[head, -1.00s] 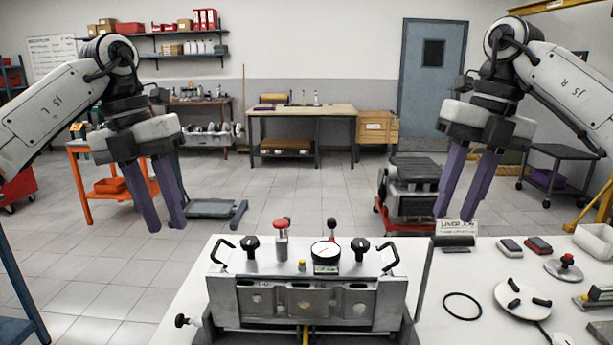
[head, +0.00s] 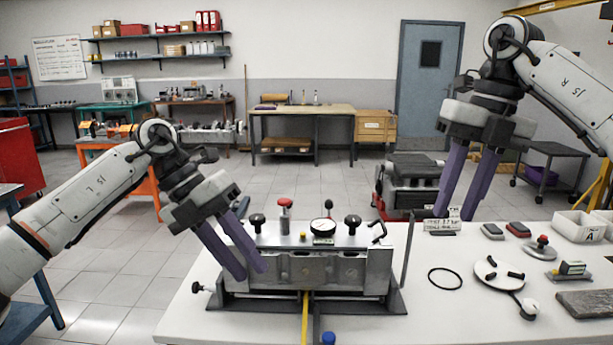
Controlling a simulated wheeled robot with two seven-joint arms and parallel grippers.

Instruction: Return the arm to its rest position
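My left gripper (head: 251,271) has its purple fingers pointing down and to the right, in front of the left part of a metal test fixture (head: 345,272). Its fingers are apart with nothing between them, and they hide part of the fixture's front. I cannot tell whether they touch it. My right gripper (head: 455,214) hangs with its fingers down above the bench's back edge, to the right of the fixture. Its fingers are apart and empty.
The fixture stands on a white bench (head: 440,318) and carries black knobs, a red-topped plunger (head: 285,216) and a dial gauge. A black ring (head: 445,278), a white round plate (head: 498,273) and small bins (head: 577,226) lie to the right. Open floor is at left.

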